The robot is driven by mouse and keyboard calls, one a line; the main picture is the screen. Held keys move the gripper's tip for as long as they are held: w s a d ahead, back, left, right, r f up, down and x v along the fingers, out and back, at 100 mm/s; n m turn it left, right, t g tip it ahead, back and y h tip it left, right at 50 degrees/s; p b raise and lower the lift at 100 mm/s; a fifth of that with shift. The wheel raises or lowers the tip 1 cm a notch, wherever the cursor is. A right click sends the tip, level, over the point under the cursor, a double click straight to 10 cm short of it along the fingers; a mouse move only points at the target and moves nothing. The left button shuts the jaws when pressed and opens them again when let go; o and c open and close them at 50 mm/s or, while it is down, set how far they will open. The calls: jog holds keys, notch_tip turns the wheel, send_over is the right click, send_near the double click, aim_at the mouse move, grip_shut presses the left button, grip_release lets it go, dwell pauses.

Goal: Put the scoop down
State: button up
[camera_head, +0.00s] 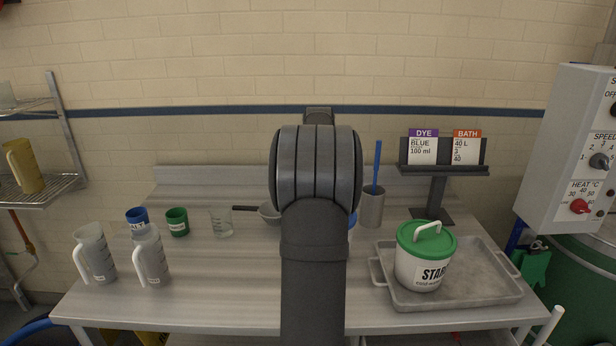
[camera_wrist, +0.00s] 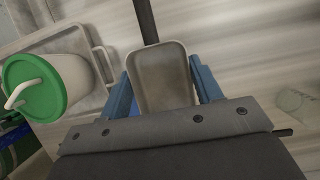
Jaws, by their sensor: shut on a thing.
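The scoop (camera_wrist: 162,82) shows in the wrist view as a grey, rectangular, empty-looking tray-like bowl with a dark handle running up out of the picture. My gripper (camera_wrist: 160,68) has its blue fingers along both sides of the bowl and is shut on the scoop. The scoop is over the metal table (camera_head: 215,300), with its handle pointing towards the table's front. I cannot tell whether it touches the tabletop. In the head view my arm hides the scoop and most of the gripper.
A starch tub (camera_head: 425,262) with a green lid stands on a grey tray (camera_head: 480,290) at right. At left are a beaker (camera_head: 221,224), a green cup (camera_head: 177,222) and jugs (camera_head: 150,258). The table's front left-centre is clear.

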jog(key=w+d+r+n+h, duration=0.1)
jog(key=w+d+n+h, duration=0.15)
jog(key=d, duration=3.25)
jog(key=shift+n+y, duration=0.35)
jog(key=shift+n, duration=0.6)
jog(key=shift+s+d+f, duration=0.2)
jog(key=shift+d+f, duration=1.5)
jog(key=shift+f, duration=1.3)
jog(key=shift+s+d+f, duration=0.25)
jog(key=shift+d+f, duration=1.45)
jog(key=shift+f, duration=1.25)
jog(key=shift+s+d+f, duration=0.2)
jog(key=shift+d+f, duration=1.5)
jog(key=shift+f, duration=1.3)
jog(key=shift+f, duration=0.55)
jog(key=o, duration=1.2)
jog(key=v, duration=0.7)
jog(key=shift+r, duration=0.25)
jog(key=shift+f, duration=0.1)
